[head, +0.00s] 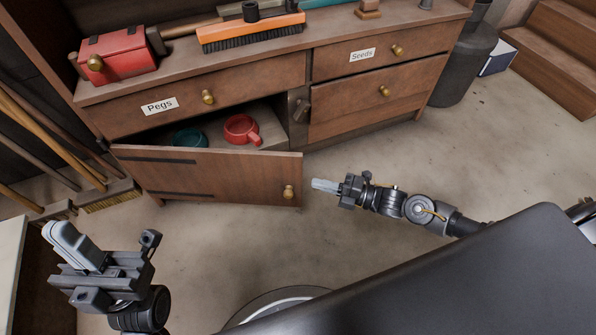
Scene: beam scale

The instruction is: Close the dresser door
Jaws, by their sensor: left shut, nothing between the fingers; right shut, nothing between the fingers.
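The wooden dresser (240,72) stands at the back, with drawers labelled Pegs and Seeds. Its lower left door (235,175) is swung open toward me, hinged at its left side, with a brass knob (288,192) near its free right end. The compartment behind it shows a red mug (241,129) and a teal bowl (189,137). My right gripper (325,186) is shut and empty, a little right of the door's knob end, apart from it. My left gripper (72,245) is shut and empty at the lower left, away from the door.
A red box (118,55) and an orange brush (250,32) lie on the dresser top. Long-handled brooms (60,140) lean at the left. A dark bin (466,65) and wooden steps (560,50) are at the right. The floor in front of the right drawers is clear.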

